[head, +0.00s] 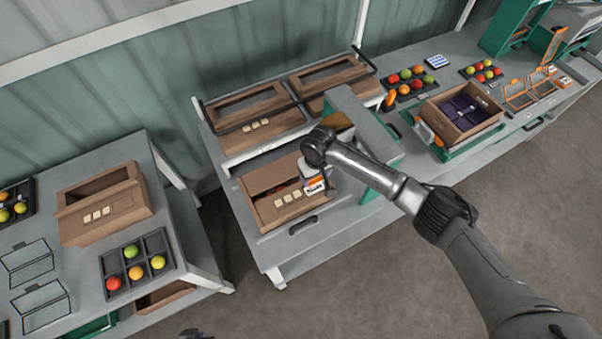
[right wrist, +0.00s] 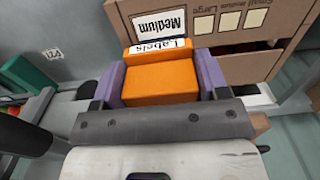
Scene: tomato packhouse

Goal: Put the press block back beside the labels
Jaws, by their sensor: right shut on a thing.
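The orange press block (right wrist: 160,82) is between the purple fingers of my right gripper (right wrist: 160,88), which is shut on it. An orange part right behind it carries a white strip reading "Labels" (right wrist: 161,46); I cannot tell whether the two are joined. A white label reading "Medium" (right wrist: 160,23) is just beyond, at the carton's wall. In the head view my right gripper (head: 312,172) is over the near side of the open carton (head: 280,212) on the middle table. Only a dark tip, probably my left gripper (head: 196,334), shows at the bottom edge.
Cartons with dark rims (head: 245,110) stand behind on a raised shelf. A green-sided grey stand (head: 375,140) is close to the right of my gripper. A tomato tray (head: 137,262) and another carton (head: 78,225) are on the left table. The floor in front is clear.

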